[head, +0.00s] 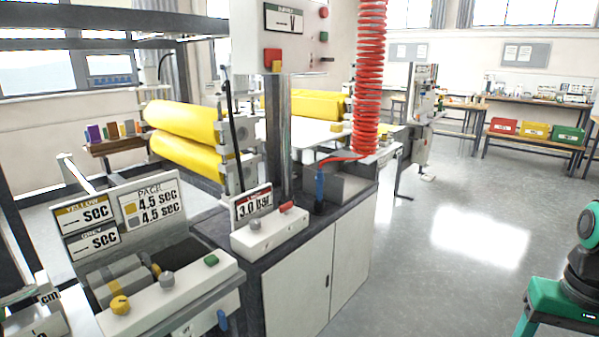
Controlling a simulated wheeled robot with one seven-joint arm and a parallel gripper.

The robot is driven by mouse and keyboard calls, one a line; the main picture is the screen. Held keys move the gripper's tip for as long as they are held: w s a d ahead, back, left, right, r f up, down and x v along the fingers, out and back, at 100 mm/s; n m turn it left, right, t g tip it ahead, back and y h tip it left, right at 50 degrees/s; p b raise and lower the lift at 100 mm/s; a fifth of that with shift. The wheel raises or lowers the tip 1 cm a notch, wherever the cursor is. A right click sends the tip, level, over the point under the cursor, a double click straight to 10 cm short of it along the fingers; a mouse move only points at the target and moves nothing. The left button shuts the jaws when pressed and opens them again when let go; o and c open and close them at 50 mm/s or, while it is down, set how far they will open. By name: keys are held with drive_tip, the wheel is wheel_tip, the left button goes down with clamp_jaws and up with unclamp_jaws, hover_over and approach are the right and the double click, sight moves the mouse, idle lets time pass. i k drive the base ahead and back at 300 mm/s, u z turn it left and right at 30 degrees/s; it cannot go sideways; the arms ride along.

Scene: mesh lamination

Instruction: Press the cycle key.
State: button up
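No key in view carries a readable "cycle" label, so I cannot tell which one it is. A white control box (178,302) at the lower left bears a yellow knob (120,305), a grey knob (167,279) and a green key (211,260). A second white box (268,236) on the dark counter bears a red key or lever (287,207) and a small grey knob. A "3.0 bar" sign stands behind it. The upright white cabinet (262,35) carries red and green buttons. My gripper is not in view.
Yellow rollers (185,122) stand behind the counter. A red coiled hose (369,80) hangs over its right end, near a blue-handled tool (320,187). A "PACE" sign (150,203) stands behind the left box. Grey floor (450,240) is clear to the right.

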sight(211, 260)
drive_tip(key=u, duration=1.35)
